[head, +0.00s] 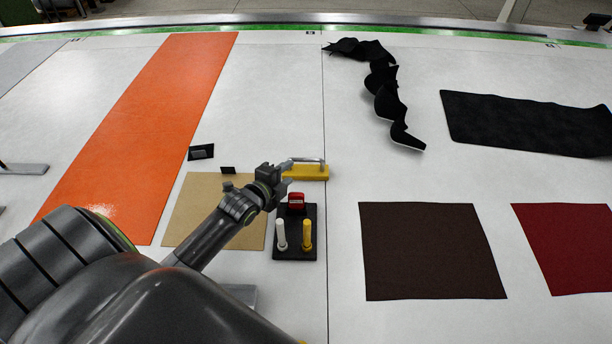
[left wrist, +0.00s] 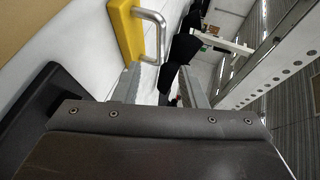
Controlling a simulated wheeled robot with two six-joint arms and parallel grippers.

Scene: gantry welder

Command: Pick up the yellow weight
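The yellow weight (head: 312,173) is a flat yellow block with a silver bar handle on top. It lies on the white table right of my left gripper in the head view. My left gripper (head: 281,177) is at the left end of the weight, with its fingers towards it. In the left wrist view, the weight (left wrist: 123,30) and its handle are at the top, left of centre. The two fingers of the left gripper (left wrist: 165,85) stand apart there, with no object held between them. The handle is outside the gap, to its upper left. My right gripper is not in view.
A black tray (head: 288,250) with a white peg, a yellow peg and a red item stands just in front of the weight. A tan sheet (head: 240,236) lies left, under my left arm. Crumpled black cloth (head: 385,95) lies behind, right. Bare table surrounds the weight's right side.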

